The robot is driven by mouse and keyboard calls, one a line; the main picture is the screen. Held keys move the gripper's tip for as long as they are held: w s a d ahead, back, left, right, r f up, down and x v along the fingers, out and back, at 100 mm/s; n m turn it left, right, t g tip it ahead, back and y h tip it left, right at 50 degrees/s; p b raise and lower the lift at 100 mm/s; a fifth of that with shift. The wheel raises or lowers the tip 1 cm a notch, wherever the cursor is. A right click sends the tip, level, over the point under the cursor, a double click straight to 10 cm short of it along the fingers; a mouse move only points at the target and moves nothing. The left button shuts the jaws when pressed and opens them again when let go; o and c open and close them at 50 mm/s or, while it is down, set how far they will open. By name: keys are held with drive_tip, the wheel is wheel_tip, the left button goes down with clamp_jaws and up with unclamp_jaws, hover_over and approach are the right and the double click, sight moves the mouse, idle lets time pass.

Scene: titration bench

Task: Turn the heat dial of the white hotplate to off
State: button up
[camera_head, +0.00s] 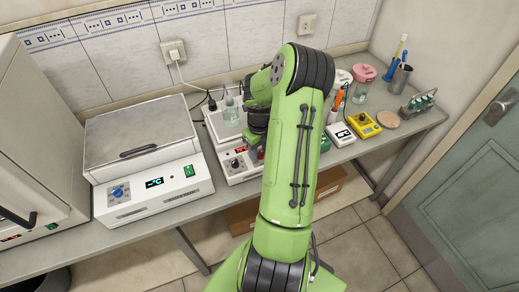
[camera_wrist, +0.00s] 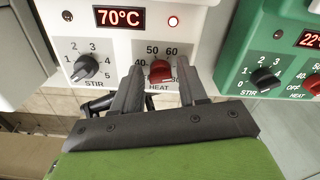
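The white hotplate (camera_head: 238,176) stands on the bench with a glass flask (camera_head: 231,114) on its plate. In the wrist view its front panel (camera_wrist: 206,22) shows a lit 70°C display (camera_wrist: 119,17) and a lit red lamp. The red heat dial (camera_wrist: 160,71) sits below a scale where 50 and 60 are readable; part of the scale is hidden by my fingers. My gripper (camera_wrist: 159,68) is open, with one finger on each side of the heat dial and a visible gap to it. In the head view my arm hides the dial.
The black stir knob (camera_wrist: 86,68) is left of the heat dial. A green hotplate (camera_wrist: 258,50) reading about 22 stands close on the right. A large white device with a blue knob (camera_head: 118,192) is to the left. A yellow meter (camera_head: 363,124) is to the right.

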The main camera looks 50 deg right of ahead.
clamp_jaws()
